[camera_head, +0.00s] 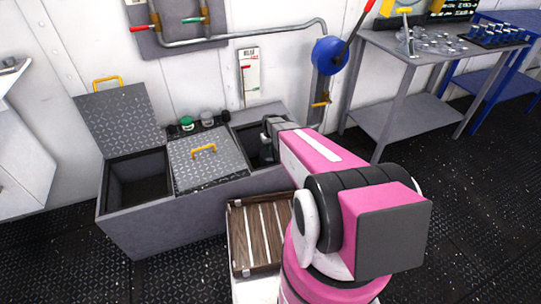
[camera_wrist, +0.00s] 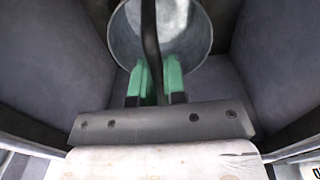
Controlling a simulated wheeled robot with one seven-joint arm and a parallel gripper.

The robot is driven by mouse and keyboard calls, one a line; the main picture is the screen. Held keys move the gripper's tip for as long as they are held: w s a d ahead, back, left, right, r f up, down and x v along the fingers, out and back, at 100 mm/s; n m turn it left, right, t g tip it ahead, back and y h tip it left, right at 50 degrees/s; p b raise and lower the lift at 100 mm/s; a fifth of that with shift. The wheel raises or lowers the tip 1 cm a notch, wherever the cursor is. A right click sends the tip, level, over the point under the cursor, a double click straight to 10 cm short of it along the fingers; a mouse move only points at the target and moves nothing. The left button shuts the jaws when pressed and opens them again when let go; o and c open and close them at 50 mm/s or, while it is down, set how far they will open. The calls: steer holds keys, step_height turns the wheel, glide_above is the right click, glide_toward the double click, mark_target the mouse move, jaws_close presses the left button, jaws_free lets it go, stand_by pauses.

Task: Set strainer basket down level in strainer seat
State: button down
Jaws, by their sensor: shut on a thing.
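In the wrist view, my gripper (camera_wrist: 155,68) has its green-padded fingers closed on the dark, thin handle (camera_wrist: 150,35) of a round grey metal basket (camera_wrist: 187,22). The basket is cut off by the top of the picture. I cannot tell whether it is level or touching anything beneath it. Grey walls surround the gripper and basket on both sides. In the head view, my gripper reaches into the open right compartment (camera_head: 245,133) of the grey bin, and my arm hides most of it. I cannot make out the strainer seat in either view.
The grey bin (camera_head: 150,222) has an open left compartment with its lid (camera_head: 120,118) raised. The middle lid (camera_head: 208,168) is shut. Small jars (camera_head: 187,123) stand behind it. A slatted wooden crate (camera_head: 247,270) is in front. A lever with a blue drum (camera_head: 328,55) is behind.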

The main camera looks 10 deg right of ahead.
mark_target(271, 153)
steer(key=shift+f, duration=2.2)
steer(key=c, duration=1.2)
jaws_free()
steer(key=shift+r, duration=0.1)
step_height(271, 153, up, 12)
steer(key=s+r, duration=0.5)
steer(key=s, duration=0.2)
steer(key=s+r+m, duration=0.1)
steer(key=s+r, duration=0.4)
steer(key=s, duration=0.3)
steer(key=s+r+m, duration=0.1)
steer(key=s+r, duration=0.4)
steer(key=s, duration=0.2)
steer(key=shift+s, duration=0.15)
steer(key=shift+f, duration=0.1)
